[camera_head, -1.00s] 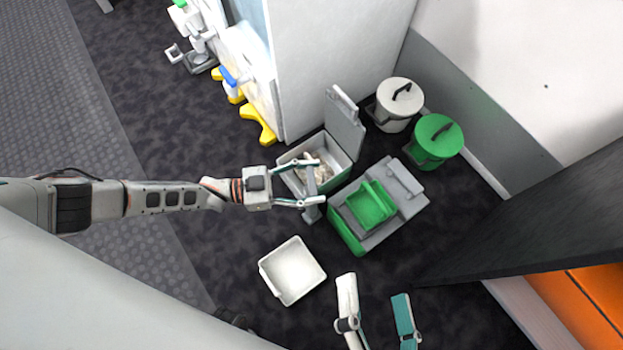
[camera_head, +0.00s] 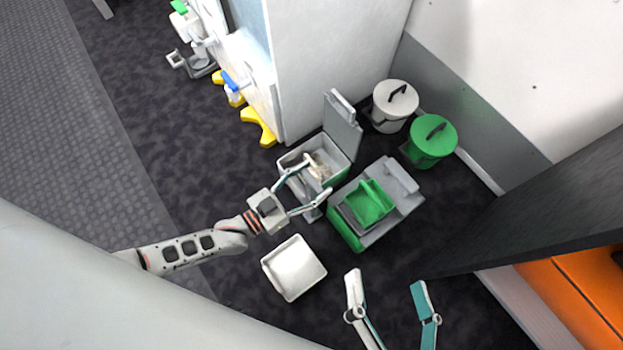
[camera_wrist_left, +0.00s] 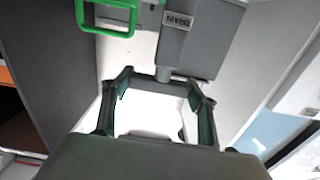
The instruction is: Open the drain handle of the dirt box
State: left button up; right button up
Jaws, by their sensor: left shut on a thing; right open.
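The dirt box (camera_head: 338,183) stands on the dark floor with its grey lid (camera_head: 343,127) raised and pale debris inside. My left gripper (camera_head: 317,175) reaches in at the box's front left side. In the left wrist view its fingertips (camera_wrist_left: 160,84) are at the two ends of a short grey bar, the drain handle (camera_wrist_left: 160,88), below the labelled grey box (camera_wrist_left: 200,42). The gripper is shut on this handle. In the head view the handle is mostly hidden by the fingers. My right gripper (camera_head: 387,279) is open and empty at the bottom.
A white tray (camera_head: 293,268) lies in front of the dirt box. A grey and green box (camera_head: 402,205) with a green tray stands right beside it. White (camera_head: 394,103) and green (camera_head: 431,138) bins are behind. A dark panel (camera_head: 530,205) bounds the right.

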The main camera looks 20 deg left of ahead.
dwell(0.4)
pick_arm(q)
jog(key=o, duration=1.1)
jog(key=v, duration=1.2)
